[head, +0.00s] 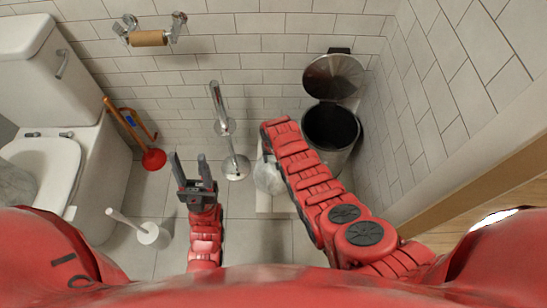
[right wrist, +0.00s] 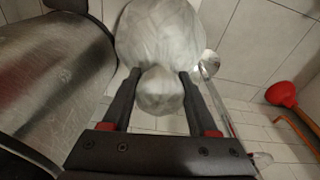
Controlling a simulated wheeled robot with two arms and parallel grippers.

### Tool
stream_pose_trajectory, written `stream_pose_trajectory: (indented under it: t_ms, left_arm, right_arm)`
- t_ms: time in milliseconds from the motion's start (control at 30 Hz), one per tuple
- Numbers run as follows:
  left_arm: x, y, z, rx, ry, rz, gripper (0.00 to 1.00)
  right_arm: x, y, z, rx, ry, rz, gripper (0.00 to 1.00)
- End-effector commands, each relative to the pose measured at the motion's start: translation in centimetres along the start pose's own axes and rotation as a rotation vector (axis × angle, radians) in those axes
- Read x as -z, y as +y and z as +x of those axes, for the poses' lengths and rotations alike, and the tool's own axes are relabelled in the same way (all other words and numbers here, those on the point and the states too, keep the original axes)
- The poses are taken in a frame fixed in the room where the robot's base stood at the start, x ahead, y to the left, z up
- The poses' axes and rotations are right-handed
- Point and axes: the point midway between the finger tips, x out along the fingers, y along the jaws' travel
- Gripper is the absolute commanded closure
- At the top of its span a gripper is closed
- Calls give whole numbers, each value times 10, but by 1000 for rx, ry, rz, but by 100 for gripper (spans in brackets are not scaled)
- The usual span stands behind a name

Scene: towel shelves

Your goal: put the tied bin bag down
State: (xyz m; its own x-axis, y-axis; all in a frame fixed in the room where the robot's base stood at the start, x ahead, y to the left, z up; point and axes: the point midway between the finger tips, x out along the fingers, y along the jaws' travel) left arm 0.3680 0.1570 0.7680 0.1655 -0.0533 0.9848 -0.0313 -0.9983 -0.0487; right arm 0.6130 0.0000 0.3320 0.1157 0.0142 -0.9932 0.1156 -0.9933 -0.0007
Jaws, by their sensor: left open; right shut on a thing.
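The tied bin bag (right wrist: 160,35) is pale grey-white and translucent, with a knotted top toward the camera in the right wrist view. My right gripper (right wrist: 159,76) is shut on it just below the knot. In the head view the bag (head: 269,178) shows left of my right forearm, which hides part of it and the right gripper. I cannot tell whether the bag touches the floor. My left gripper (head: 188,160) is open and empty, left of the bag.
An open metal bin (head: 331,132) with its lid (head: 334,76) up stands right of the bag. A chrome stand (head: 236,167) is just left of the bag. A plunger (head: 153,159), toilet brush (head: 148,233) and toilet (head: 75,170) are further left. Floor tiles are clear in front.

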Motion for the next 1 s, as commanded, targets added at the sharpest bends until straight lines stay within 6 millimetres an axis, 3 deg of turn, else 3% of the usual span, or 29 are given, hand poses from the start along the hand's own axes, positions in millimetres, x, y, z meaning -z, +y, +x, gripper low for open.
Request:
stream_pose_trajectory:
  t_ms: [67,100,267,667,1000]
  left_arm:
    - [0,0,-2,0,0,0,50]
    - [0,0,-2,0,0,0,50]
    - [0,0,-2,0,0,0,50]
    - [0,0,2,0,0,0,50]
    - [3,-1,15,0,0,0,50]
  right_arm:
    - [1,0,2,1,2,0,100]
    - [1,0,2,1,2,0,37]
    - [0,0,2,0,2,0,10]
    - [0,0,-4,0,-1,0,10]
    - [1,0,-46,1,4,-1,10]
